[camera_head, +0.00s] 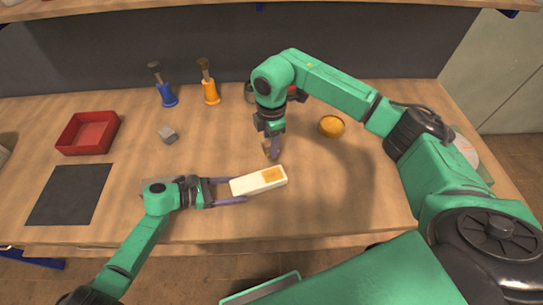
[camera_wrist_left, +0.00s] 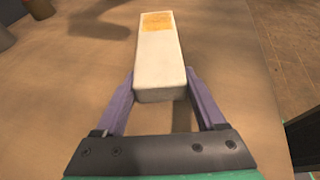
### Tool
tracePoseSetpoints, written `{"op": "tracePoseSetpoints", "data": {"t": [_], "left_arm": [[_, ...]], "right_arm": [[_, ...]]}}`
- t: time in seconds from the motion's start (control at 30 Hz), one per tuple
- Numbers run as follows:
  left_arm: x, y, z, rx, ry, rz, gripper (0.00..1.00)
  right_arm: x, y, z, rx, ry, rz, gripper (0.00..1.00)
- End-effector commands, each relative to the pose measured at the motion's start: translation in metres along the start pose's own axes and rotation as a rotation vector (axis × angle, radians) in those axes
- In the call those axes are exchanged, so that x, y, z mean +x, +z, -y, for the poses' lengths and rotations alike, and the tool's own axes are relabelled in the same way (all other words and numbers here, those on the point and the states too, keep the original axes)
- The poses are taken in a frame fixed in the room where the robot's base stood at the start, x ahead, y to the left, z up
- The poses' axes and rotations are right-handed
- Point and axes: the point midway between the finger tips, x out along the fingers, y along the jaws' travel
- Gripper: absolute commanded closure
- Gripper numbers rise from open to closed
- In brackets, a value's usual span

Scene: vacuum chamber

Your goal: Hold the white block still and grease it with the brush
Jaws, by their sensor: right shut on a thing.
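The white block (camera_head: 245,185) lies on the table at front centre, with an orange-yellow patch (camera_head: 273,174) on top of its far end. It also shows in the left wrist view (camera_wrist_left: 160,70). My left gripper (camera_head: 238,189) has its purple fingers on either side of the block's near end, with at most a thin gap. My right gripper (camera_head: 272,150) points down just above and behind the block, shut on a small brownish thing, seemingly the brush, mostly hidden by the fingers. Whether it touches the block cannot be told.
A round orange-filled pot (camera_head: 332,126) stands right of my right gripper. A blue-handled brush (camera_head: 167,94) and an orange-handled brush (camera_head: 210,91) stand at the back. A red tray (camera_head: 89,132), dark mat (camera_head: 70,194) and grey cube (camera_head: 168,135) are left. The front right table is clear.

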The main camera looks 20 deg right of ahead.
Motion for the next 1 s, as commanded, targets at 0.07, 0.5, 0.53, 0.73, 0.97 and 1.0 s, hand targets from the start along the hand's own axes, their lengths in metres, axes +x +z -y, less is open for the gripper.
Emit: {"op": "tracePoseSetpoints", "data": {"t": [0.07,0.5,0.53,0.73,0.97,1.0], "left_arm": [[0.000,0.000,0.000,0.000,-0.001,0.000,0.01],[-0.028,-0.001,-0.001,0.000,0.002,-0.003,0.00],[-0.036,-0.001,0.000,0.001,0.002,-0.003,0.00],[-0.091,-0.001,0.000,0.001,0.002,-0.004,0.00],[-0.120,0.000,0.000,0.000,0.000,0.000,0.00],[-0.120,0.000,0.000,0.000,-0.001,0.000,0.00]], "right_arm": [[0.000,0.000,0.000,0.000,0.000,0.000,1.00],[0.000,0.000,0.000,0.000,0.000,0.000,1.00],[0.000,0.000,0.000,0.000,0.000,0.000,1.00],[0.000,0.000,0.000,0.000,0.000,0.000,1.00],[0.000,0.000,0.000,0.000,0.000,0.000,1.00],[0.000,0.000,0.000,0.000,0.000,0.000,1.00]]}}
